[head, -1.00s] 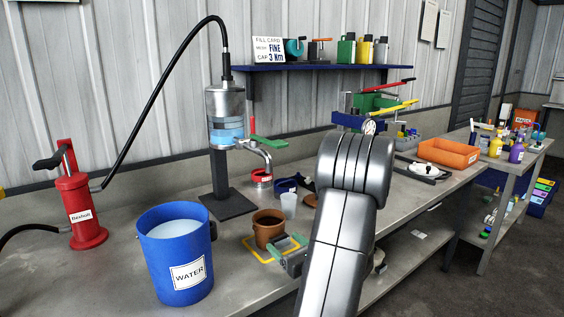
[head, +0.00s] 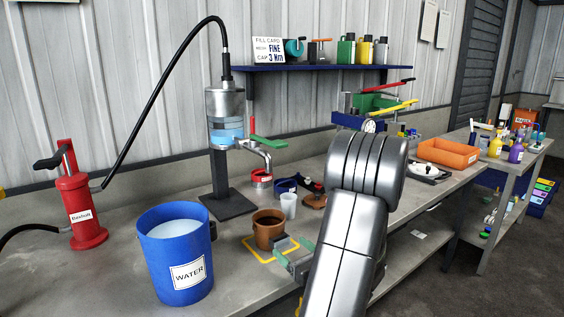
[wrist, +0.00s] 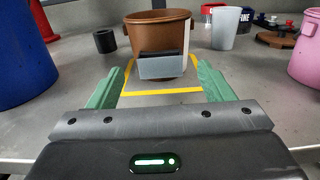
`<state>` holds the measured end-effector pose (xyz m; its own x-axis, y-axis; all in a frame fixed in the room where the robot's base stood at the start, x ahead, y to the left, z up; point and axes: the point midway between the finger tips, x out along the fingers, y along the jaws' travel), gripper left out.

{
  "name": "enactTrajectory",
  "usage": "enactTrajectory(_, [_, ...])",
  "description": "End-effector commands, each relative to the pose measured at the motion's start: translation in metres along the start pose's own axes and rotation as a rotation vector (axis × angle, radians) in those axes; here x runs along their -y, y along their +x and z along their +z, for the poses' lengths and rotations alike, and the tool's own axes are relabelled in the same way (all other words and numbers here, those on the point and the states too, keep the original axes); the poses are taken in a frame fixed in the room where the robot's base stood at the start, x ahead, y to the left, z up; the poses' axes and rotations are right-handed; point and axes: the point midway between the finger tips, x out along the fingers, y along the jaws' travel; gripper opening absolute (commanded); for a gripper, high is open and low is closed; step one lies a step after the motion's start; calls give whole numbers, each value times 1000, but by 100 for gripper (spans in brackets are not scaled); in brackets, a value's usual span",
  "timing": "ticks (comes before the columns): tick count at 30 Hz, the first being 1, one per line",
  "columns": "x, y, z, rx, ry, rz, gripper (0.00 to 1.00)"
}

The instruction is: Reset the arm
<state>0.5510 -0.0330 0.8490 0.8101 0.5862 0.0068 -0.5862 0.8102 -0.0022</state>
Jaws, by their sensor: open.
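My gripper (head: 296,258) is over the front part of the bench, its green fingers apart and nothing between their pads. In the wrist view my gripper (wrist: 158,82) points at a brown pot (wrist: 155,28), whose grey handle block (wrist: 168,65) faces me just beyond the fingertips. The brown pot (head: 268,228) stands upright at a yellow square outline (head: 252,252). The disperser column (head: 225,118) stands behind it, with a blue band, a green lever (head: 268,141) and a spout. My arm hides part of the bench to the right.
A blue WATER bucket (head: 176,268) stands left of the pot and a red Bexholt pump (head: 80,212) farther left. A translucent cup (head: 289,204) and red tin (head: 262,178) are behind the pot. An orange tray (head: 448,153) is to the right.

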Motion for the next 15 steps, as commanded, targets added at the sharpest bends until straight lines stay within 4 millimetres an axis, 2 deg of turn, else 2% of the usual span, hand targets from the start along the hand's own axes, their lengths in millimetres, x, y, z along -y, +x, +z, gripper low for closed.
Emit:
enactTrajectory(7, [-1, 49, 0, 0, 0, 5, 74])
enactTrajectory(9, [-1, 58, -9, -1, 1, 2, 74])
enactTrajectory(10, [0, 56, 4, 0, 0, 0, 74])
enactTrajectory(15, [0, 56, 35, 2, -4, 0, 74])
